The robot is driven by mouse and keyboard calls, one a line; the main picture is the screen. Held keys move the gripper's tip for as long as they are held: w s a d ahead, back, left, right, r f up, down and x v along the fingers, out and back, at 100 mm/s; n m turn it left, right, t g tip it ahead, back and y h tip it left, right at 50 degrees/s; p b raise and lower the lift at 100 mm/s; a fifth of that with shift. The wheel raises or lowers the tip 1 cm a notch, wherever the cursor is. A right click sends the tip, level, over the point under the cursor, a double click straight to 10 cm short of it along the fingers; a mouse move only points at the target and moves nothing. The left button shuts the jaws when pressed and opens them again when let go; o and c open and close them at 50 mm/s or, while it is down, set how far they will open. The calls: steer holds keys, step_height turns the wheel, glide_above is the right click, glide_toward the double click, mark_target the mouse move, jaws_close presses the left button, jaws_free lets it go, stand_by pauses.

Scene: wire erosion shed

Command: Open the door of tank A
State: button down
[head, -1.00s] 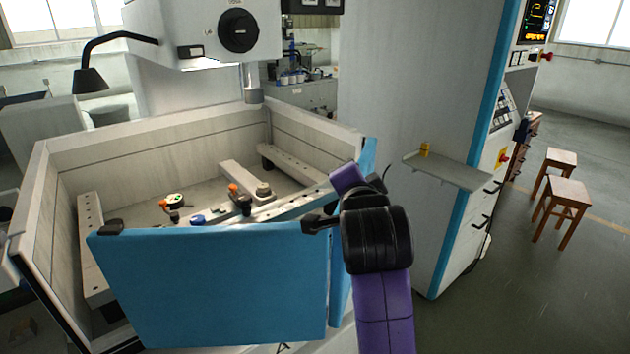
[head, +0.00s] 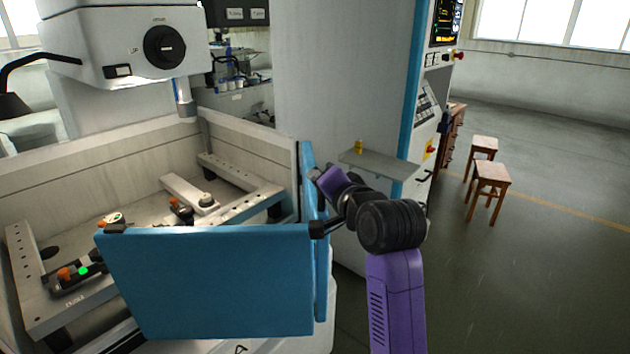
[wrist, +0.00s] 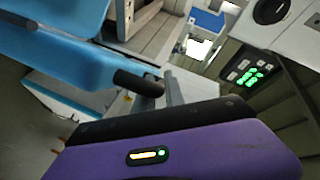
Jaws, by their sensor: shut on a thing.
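The door of tank A (head: 205,280) is a blue panel across the front of the pale tank, with a letter A below it. Its left end stands apart from the tank's wall, leaving a gap. A black handle (head: 318,229) is at its right end; it also shows in the wrist view (wrist: 140,83). My gripper (wrist: 172,90) is shut on the handle, its grey fingers against the handle's end. In the head view my purple and black arm reaches the door's right edge, and the fingertips are mostly hidden. A second blue panel runs back along the tank's right side.
Inside the tank are pale rails (head: 235,195) and small clamps, with the machine head (head: 125,45) above. A grey shelf (head: 380,164) juts from the cabinet behind my arm. Two wooden stools (head: 490,178) stand right; the floor at lower right is clear.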

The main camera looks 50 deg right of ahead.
steer(key=c, duration=1.7)
jaws_free()
steer(key=p+v, duration=0.1)
steer(key=v, duration=0.6)
steer(key=shift+s+a, duration=0.2)
steer(key=shift+s, duration=0.15)
